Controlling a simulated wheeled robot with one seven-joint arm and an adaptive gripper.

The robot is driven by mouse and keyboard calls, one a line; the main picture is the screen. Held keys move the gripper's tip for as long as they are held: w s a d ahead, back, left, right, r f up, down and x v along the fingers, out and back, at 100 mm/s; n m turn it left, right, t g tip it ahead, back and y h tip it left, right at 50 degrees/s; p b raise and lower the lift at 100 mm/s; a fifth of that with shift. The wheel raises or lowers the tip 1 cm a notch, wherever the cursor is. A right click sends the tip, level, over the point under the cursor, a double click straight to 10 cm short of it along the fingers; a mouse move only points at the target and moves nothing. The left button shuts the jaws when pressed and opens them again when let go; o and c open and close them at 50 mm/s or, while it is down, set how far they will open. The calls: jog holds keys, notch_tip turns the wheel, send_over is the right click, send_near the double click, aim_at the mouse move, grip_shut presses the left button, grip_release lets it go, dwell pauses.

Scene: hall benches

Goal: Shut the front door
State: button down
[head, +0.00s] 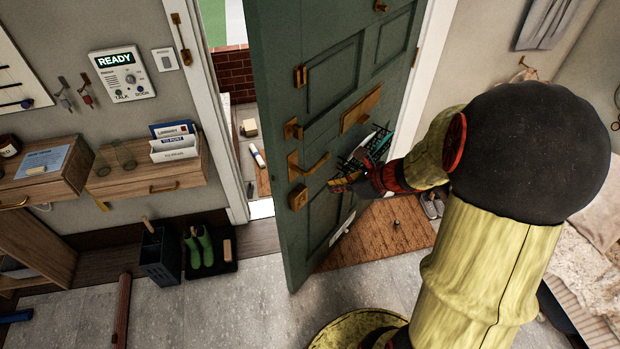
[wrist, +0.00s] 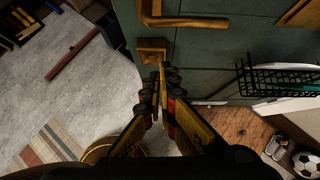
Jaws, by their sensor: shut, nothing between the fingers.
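The green front door (head: 325,120) stands ajar in the head view, with the outside showing through the gap on its left. It has a brass lever handle (head: 307,165) and a square brass lock plate (head: 298,197) near its free edge. My gripper (head: 338,185) is shut and empty in front of the door's inner face, right of the lock plate in the head view. In the wrist view the closed fingertips (wrist: 160,70) lie just below the lock plate (wrist: 152,50). I cannot tell whether they touch the door.
A black wire basket (wrist: 270,80) is on the door's inner face. Green boots (head: 199,247) and a dark umbrella stand (head: 160,255) stand left of the doorway.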

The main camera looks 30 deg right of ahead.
jog(key=b, duration=0.4)
send_near(301, 184)
jog(key=shift+m, duration=0.4)
jog(key=x, duration=0.5)
jog(key=shift+s+f, duration=0.25)
jog(key=shift+w+a, duration=0.1)
jog(key=shift+w, duration=0.25)
